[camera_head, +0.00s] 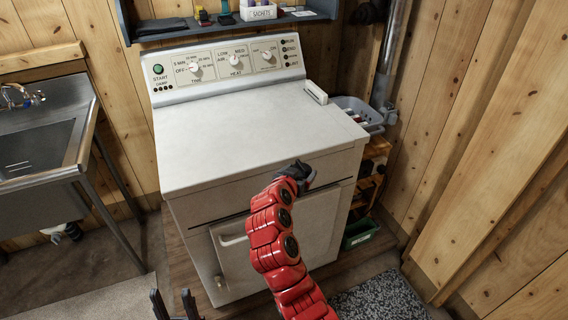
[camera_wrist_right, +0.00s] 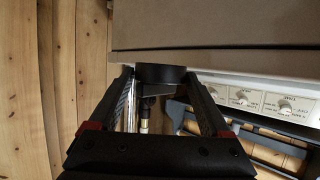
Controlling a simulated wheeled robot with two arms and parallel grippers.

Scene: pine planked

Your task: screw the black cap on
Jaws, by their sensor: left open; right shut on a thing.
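My right gripper (camera_head: 302,174), at the end of the red arm, is over the front top edge of the white dryer (camera_head: 250,130). In the right wrist view this gripper (camera_wrist_right: 160,80) is shut on a round black cap (camera_wrist_right: 160,73), held between its fingertips. In the head view the cap cannot be told apart from the dark gripper. My left gripper (camera_head: 174,302) is at the bottom edge, its two dark fingers apart and empty, in front of the dryer. I cannot make out what the cap fits onto.
A steel sink (camera_head: 40,135) stands at the left. A blue-grey shelf (camera_head: 215,30) with small items hangs behind the dryer.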

